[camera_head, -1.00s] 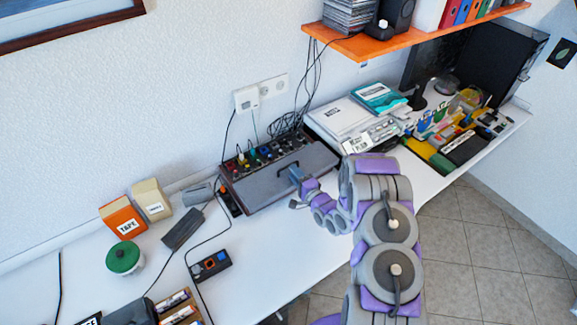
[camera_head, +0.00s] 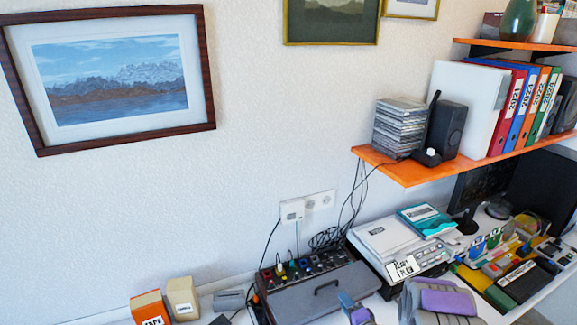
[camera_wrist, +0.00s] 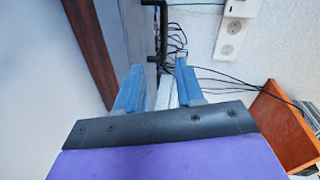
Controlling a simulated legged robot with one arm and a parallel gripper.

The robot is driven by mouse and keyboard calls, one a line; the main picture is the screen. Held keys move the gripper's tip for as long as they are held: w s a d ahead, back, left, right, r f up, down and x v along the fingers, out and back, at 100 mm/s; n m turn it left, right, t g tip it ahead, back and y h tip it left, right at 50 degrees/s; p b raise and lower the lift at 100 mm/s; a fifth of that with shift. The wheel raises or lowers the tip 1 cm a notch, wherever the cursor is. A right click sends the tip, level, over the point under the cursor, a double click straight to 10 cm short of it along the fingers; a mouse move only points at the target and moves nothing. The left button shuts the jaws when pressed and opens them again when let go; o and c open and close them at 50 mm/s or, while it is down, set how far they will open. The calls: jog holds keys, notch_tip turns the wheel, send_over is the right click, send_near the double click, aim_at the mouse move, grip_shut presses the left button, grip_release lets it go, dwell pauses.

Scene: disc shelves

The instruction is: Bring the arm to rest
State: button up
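My gripper (camera_wrist: 158,78) shows in the wrist view with its two blue fingers apart and nothing clearly held between them. In the head view only a bit of my gripper (camera_head: 345,300) shows at the bottom edge, in front of the grey lid of a console (camera_head: 322,300). My purple and grey arm (camera_head: 440,302) is mostly cut off below the picture. In the wrist view a black handle (camera_wrist: 162,35) stands beyond the fingertips, and it looks apart from them.
An orange shelf (camera_head: 412,170) with discs (camera_head: 402,128) and a speaker (camera_head: 446,128) juts from the wall. Right of the console lie a white device (camera_head: 385,236) and a teal book (camera_head: 424,219). A framed picture (camera_head: 110,82) hangs at left. Cables (camera_head: 335,237) hang beside the socket.

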jog(key=s+d+r+n+g+h, duration=0.1)
jog(key=d+r+n+g+h, duration=0.4)
jog(key=r, duration=0.3)
jog(key=s+d+r+n+g+h, duration=0.15)
jog(key=s+r+g, duration=0.25)
jog(key=s+r, duration=0.55)
jog(key=s+a+r+n+g, duration=0.1)
jog(key=s+a+r+g, duration=0.1)
jog(key=s, duration=1)
jog(key=s+a+r+n+g, duration=0.2)
jog(key=s+a+r, duration=0.3)
jog(key=s, duration=0.7)
jog(key=s+a+r+n+g+y, duration=0.1)
jog(key=s+a+r+n+g, duration=0.1)
jog(key=s, duration=1)
jog(key=a+r+g, duration=0.1)
jog(key=a+r, duration=0.1)
jog(key=a, duration=0.1)
jog(key=shift+r+g, duration=0.2)
jog(key=shift+g, duration=0.2)
jog(key=shift+w+a+n, duration=0.1)
jog(key=shift+n, duration=0.15)
